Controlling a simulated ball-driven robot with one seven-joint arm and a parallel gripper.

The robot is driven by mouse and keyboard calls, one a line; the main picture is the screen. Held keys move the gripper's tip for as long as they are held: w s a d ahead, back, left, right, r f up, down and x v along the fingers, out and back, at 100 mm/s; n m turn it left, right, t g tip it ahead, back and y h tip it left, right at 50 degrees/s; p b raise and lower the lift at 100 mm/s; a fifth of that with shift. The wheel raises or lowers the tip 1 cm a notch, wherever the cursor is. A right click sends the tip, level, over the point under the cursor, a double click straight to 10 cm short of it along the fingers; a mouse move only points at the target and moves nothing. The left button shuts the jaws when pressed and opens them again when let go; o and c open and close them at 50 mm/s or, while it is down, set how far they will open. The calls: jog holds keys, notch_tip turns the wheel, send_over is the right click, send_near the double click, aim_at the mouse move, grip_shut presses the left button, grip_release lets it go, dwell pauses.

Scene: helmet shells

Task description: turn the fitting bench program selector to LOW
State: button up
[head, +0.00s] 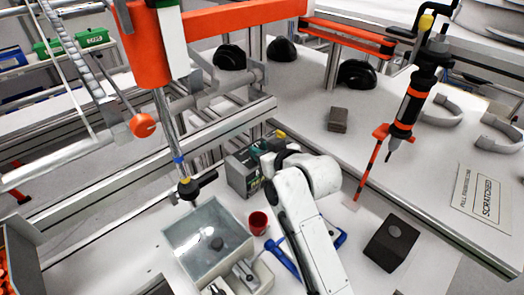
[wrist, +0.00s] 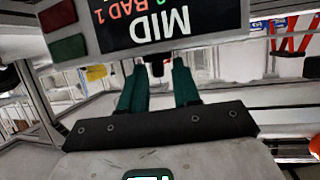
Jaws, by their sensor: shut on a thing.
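The fitting bench program selector is a grey box (head: 243,175) on the bench in the head view. A small dark knob (wrist: 158,67) shows below the display. My gripper (wrist: 159,78) has its two green fingers on either side of this knob and is shut on it. In the head view my gripper (head: 262,150) is at the box, and my white wrist hides part of it. The knob's pointer cannot be made out.
Beside the box are a red cup (head: 258,222), a clear-topped tray (head: 208,240) and a blue-handled tool (head: 283,259). A dark block (head: 391,243) stands to the right. A black and orange hanging tool (head: 410,105) and an orange overhead frame (head: 245,17) are nearby.

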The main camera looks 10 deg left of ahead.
jog(key=n+g+y+b, duration=0.2)
jog(key=b, duration=0.1)
jog(key=n+g+b, duration=0.1)
jog(key=b, duration=0.1)
jog(key=shift+w+d+f+n+y, duration=0.25)
jog(key=shift+w+n+y, duration=0.05)
jog(key=shift+w+y, duration=0.1)
jog(key=n+g+b, duration=0.1)
jog(key=b, duration=0.1)
jog(key=n+g+y+b, duration=0.1)
jog(key=shift+r+g+b, duration=0.2)
jog(key=shift+g+b, duration=0.15)
jog(key=shift+g, duration=0.05)
jog(key=shift+n, duration=0.3)
jog(key=o, duration=0.7)
jog(key=shift+r+p, duration=0.15)
jog(key=shift+p, duration=0.25)
